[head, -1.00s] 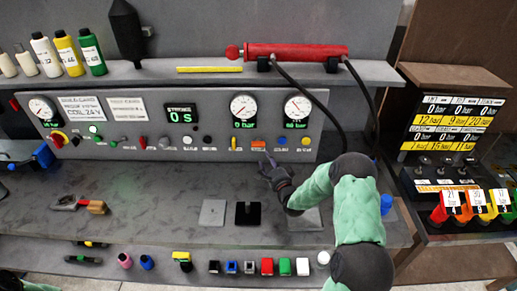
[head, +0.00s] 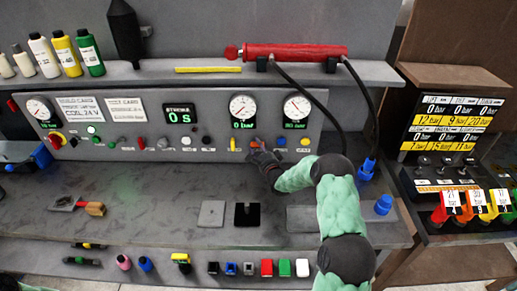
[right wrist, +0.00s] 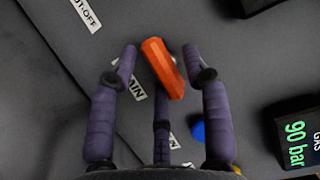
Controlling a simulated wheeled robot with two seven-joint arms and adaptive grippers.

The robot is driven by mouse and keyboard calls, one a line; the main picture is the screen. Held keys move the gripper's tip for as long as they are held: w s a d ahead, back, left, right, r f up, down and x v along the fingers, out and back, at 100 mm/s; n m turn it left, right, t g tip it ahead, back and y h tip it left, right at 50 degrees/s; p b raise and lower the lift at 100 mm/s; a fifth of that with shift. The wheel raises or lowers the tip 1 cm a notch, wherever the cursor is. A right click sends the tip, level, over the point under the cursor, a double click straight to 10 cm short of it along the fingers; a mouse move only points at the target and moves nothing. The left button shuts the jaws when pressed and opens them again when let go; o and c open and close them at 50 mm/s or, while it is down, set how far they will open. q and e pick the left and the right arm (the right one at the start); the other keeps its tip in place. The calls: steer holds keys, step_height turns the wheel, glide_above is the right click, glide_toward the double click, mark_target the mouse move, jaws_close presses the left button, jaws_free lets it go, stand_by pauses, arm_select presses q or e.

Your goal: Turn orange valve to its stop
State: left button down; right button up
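The orange valve (right wrist: 163,68) is a bar-shaped handle on the grey panel, seen at a slant in the right wrist view. In the head view only a little of the orange valve (head: 256,140) shows, under the middle gauge. My right gripper (right wrist: 160,52) has its dark fingers spread on both sides of the handle, with visible gaps. In the head view my right gripper (head: 260,152) is at the panel and covers part of the valve. The label by the handle is partly hidden by a finger. My left gripper does not show.
A blue knob (right wrist: 198,132) sits close to the valve, and a yellow handle (head: 233,144) stands left of it. A green display (right wrist: 297,143) reads 90 bar. Below the panel, the bench (head: 150,190) has free room around a black block (head: 247,222).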

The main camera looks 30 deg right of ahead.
jaws_close()
